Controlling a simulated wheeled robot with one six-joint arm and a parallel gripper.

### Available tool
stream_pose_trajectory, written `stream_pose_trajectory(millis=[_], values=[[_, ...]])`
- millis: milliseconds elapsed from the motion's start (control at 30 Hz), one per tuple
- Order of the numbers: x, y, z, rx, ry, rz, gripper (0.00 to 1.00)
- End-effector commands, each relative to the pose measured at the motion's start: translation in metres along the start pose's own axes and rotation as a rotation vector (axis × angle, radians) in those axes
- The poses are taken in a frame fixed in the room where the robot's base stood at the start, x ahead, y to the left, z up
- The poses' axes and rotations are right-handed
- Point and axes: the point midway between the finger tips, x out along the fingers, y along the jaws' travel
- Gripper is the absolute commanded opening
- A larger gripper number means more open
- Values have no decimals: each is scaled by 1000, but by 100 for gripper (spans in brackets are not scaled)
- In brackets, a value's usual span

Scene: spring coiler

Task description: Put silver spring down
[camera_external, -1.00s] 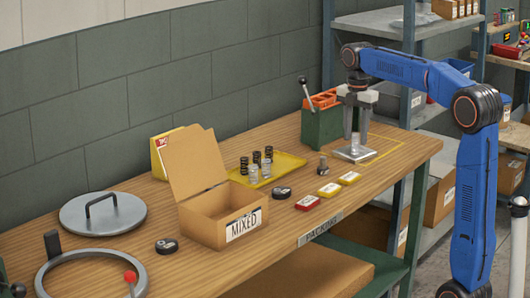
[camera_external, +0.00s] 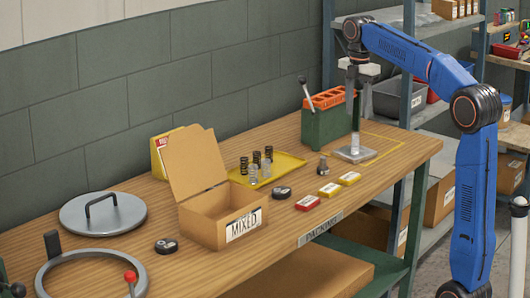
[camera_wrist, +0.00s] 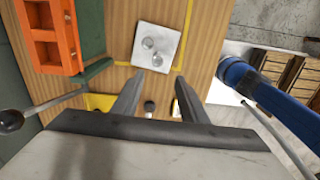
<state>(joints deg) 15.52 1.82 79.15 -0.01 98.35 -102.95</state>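A silver spring (camera_external: 355,140) stands upright on the square metal plate (camera_external: 343,155) at the right of the bench. In the wrist view, the plate (camera_wrist: 141,58) carries two round silver shapes (camera_wrist: 152,51); I cannot tell whether both are springs. My gripper (camera_external: 350,92) is above the plate, clear of the spring. In the wrist view, my gripper (camera_wrist: 163,85) has its two fingers apart with nothing held between them. The plate lies beyond the fingertips there.
A green stand with an orange top (camera_external: 327,101) and a lever is close left of the plate. A yellow tray (camera_external: 292,164) holds black and silver springs. An open MIXED box (camera_external: 208,222) and small red and yellow blocks are further left.

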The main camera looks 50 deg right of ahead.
Motion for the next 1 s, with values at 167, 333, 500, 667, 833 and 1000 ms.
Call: stream_pose_trajectory(millis=[167,333,500,667,833,1000], values=[[15,-39,-27,175,-5,49,40],[41,-84,-54,398,6,109,40],[75,-130,-77,618,34,165,40],[113,-174,-95,824,77,215,40],[154,-215,-110,1019,132,254,40],[202,-259,-122,1220,204,285,40]])
